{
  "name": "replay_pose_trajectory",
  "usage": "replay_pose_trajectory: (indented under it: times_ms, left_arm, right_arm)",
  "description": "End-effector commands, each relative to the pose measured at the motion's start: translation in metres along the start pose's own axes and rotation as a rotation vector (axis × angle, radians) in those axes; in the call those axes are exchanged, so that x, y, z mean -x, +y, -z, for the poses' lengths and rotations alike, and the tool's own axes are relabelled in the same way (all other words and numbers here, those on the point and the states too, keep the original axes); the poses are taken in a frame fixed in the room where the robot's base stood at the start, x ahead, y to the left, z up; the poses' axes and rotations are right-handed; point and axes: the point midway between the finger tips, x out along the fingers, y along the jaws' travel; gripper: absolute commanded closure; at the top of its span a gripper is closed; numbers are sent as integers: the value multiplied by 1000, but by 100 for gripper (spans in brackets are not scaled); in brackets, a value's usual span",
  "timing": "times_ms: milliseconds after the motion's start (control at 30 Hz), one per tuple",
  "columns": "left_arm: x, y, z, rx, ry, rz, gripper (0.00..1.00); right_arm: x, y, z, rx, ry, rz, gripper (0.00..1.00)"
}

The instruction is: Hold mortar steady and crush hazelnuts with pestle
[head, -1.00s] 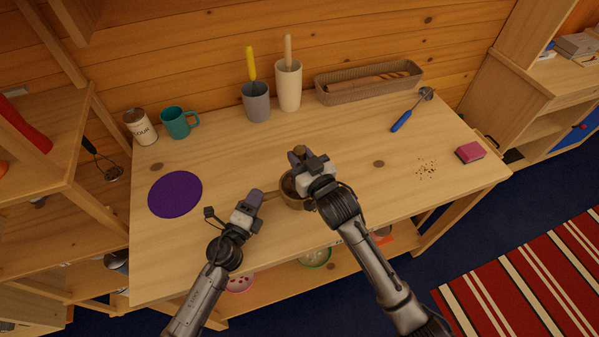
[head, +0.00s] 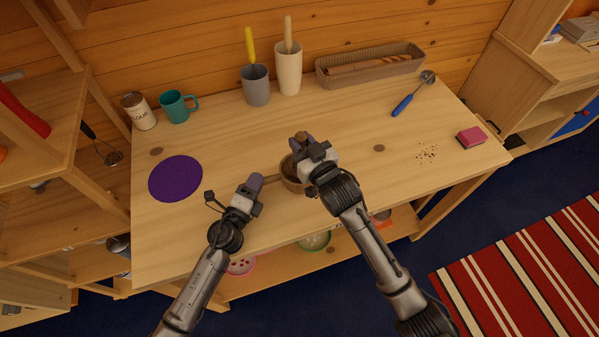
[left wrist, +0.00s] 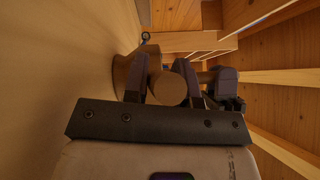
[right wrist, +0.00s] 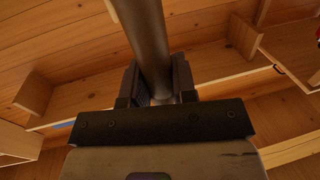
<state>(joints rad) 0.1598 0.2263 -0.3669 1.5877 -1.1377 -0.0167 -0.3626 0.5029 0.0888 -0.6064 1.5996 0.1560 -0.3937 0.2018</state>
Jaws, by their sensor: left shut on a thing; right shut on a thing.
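The brown mortar (head: 287,180) stands on the table near its front edge, mostly covered by my right gripper. My left gripper (head: 257,181) is shut on the mortar's side handle (head: 271,178). In the left wrist view the round handle end (left wrist: 167,90) sits between the fingers, with the mortar's wall (left wrist: 124,75) behind. My right gripper (head: 300,158) is over the mortar, shut on the pestle, whose brown top (head: 301,136) shows above the fingers. In the right wrist view the pestle (right wrist: 147,35) runs between the fingers. The mortar's inside and any hazelnuts are hidden.
A purple mat (head: 175,178) lies at left, with a flour tin (head: 139,112) and teal mug (head: 176,107) behind. Two utensil cups (head: 256,88) and a bread basket (head: 370,72) stand at the back. A blue-handled tool (head: 402,105), crumbs (head: 427,153) and a pink sponge (head: 470,138) lie at right.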

Motion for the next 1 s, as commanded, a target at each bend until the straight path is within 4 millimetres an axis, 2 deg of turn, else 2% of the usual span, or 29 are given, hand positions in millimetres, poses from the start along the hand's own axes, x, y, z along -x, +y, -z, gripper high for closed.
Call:
replay_pose_trajectory:
  times_ms: [533,833,1000]
  left_arm:
    - [0,-1,0,1,0,3,100]
    - [0,-1,0,1,0,3,100]
    - [0,-1,0,1,0,2,100]
  right_arm:
    - [0,-1,-34,0,-1,1,97]
    - [-1,0,-30,0,0,0,97]
    - [-4,3,-22,1,1,0,97]
